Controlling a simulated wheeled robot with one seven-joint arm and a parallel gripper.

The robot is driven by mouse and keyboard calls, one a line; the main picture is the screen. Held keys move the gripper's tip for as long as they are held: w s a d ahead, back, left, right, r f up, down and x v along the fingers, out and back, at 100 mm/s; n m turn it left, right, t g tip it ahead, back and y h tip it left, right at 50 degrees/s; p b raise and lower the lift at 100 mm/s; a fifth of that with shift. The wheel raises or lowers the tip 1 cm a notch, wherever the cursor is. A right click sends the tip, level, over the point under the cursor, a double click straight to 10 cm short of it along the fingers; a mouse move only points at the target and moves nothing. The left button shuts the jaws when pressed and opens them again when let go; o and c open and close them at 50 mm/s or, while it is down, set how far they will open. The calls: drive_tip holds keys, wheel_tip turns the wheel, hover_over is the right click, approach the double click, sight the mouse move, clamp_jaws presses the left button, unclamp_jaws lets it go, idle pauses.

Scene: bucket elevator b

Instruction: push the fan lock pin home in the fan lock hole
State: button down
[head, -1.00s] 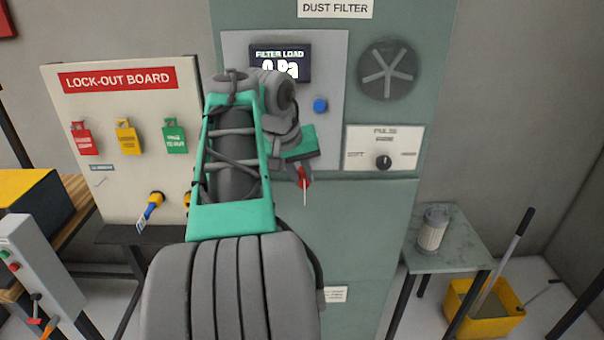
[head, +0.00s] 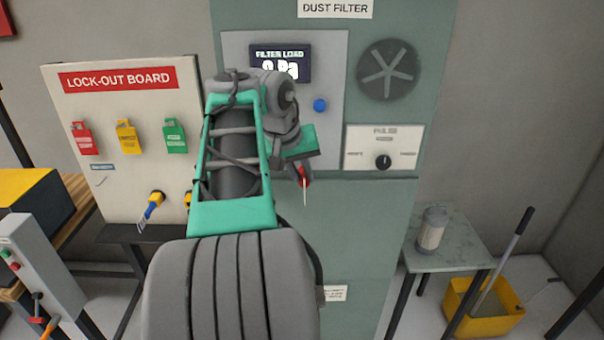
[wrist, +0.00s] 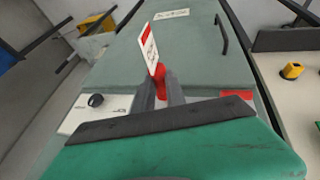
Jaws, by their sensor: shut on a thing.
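My gripper (head: 301,172) is in front of the green dust filter cabinet (head: 360,240), below its display panel. It is shut on a red pin with a white tag, the fan lock pin (head: 305,183). In the wrist view the red pin (wrist: 160,80) sits between the two grey fingers (wrist: 161,92), and its white tag (wrist: 149,48) stands out beyond them. The fan lock hole is not visible; my arm and gripper hide part of the cabinet front. I cannot tell whether the pin touches the cabinet.
A pulse dial panel (head: 384,148) and a round fan grille (head: 387,70) are right of my gripper. A small table (head: 455,255) with a canister (head: 431,231) and a yellow bucket (head: 480,310) stand at the right.

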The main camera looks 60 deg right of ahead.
drive_tip(key=shift+w+d+p, duration=0.3)
drive_tip(key=shift+d, duration=0.35)
drive_tip(key=shift+w+d+p, duration=0.35)
drive_tip(key=shift+d, duration=0.3)
drive_tip(key=shift+w+d+p, duration=0.3)
drive_tip(key=shift+d, duration=0.35)
drive_tip(key=c, duration=1.3)
unclamp_jaws()
drive_tip(key=p+v, duration=0.2)
drive_tip(key=v, duration=0.5)
drive_tip(key=shift+r, duration=0.4)
drive_tip(key=shift+w+a, duration=0.1)
